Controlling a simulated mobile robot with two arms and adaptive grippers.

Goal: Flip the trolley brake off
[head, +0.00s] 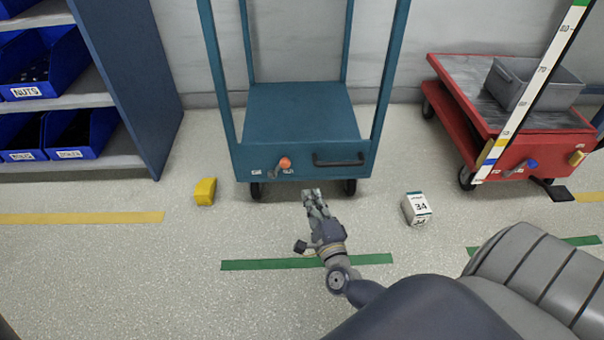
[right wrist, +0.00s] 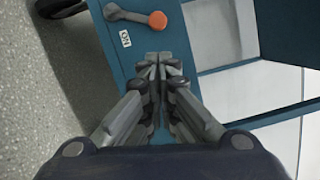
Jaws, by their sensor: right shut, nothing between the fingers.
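The blue trolley (head: 300,112) stands against the wall, straight ahead in the head view. Its brake lever with an orange knob (head: 284,163) is on the front panel, left of a black handle (head: 339,160). In the right wrist view the orange knob (right wrist: 157,20) sits at the right end of a grey lever arm (right wrist: 128,15), above a small label (right wrist: 125,39). My right gripper (head: 312,192) is shut and empty, in front of the trolley and apart from the knob. In the right wrist view its fingertips (right wrist: 160,62) point towards the panel, below the knob. My left gripper is not in view.
A yellow block (head: 205,191) lies on the floor left of the trolley. A white box marked 34 (head: 416,209) lies to the right. A red cart (head: 520,150) with a grey bin (head: 533,84) stands at the right, behind a striped measuring pole (head: 530,92). Shelves with blue bins (head: 45,66) stand left.

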